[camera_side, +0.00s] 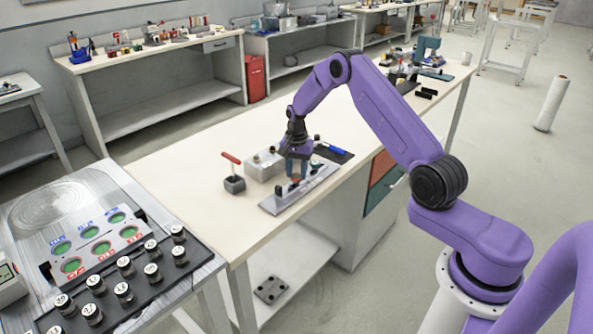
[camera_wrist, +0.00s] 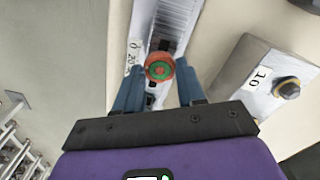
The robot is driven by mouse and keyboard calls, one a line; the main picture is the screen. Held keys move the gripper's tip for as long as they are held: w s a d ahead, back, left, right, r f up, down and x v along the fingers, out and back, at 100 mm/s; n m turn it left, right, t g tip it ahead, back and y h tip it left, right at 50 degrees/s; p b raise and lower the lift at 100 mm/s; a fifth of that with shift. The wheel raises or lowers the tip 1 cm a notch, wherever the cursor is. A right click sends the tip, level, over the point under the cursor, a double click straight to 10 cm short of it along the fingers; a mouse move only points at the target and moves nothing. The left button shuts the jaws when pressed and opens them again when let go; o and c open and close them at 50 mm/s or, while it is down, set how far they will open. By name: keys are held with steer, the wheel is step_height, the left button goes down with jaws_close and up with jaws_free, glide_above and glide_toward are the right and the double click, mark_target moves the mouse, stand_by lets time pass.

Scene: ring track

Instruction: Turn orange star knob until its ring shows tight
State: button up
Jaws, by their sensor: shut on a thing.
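The orange star knob (camera_wrist: 160,68) shows in the wrist view as a round orange-red shape with a green centre. It sits over a grey slotted track with a number label beside it. In the side view the grey track plate (camera_side: 275,204) lies on the bench under my gripper. My gripper (camera_wrist: 159,72) points down with its two blue fingers on either side of the knob, shut on it. The side view also shows my gripper (camera_side: 297,172) low over the plate. The knob's lower part is hidden, and the ring's reading is too small to make out.
A grey block (camera_wrist: 255,75) labelled 10, with a dark and yellow knob, stands close right of my gripper in the wrist view. In the side view a red-handled block (camera_side: 234,184) stands left of the plate. The bench's left front is clear.

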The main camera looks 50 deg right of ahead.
mark_target(297, 175)
steer(key=o, duration=1.1)
steer(key=shift+w+d+r, duration=0.15)
steer(key=shift+w+r, duration=0.05)
steer(key=shift+c, duration=0.2)
steer(key=shift+s+f, duration=0.1)
step_height(297, 175, up, 18)
steer(key=shift+f, duration=0.25)
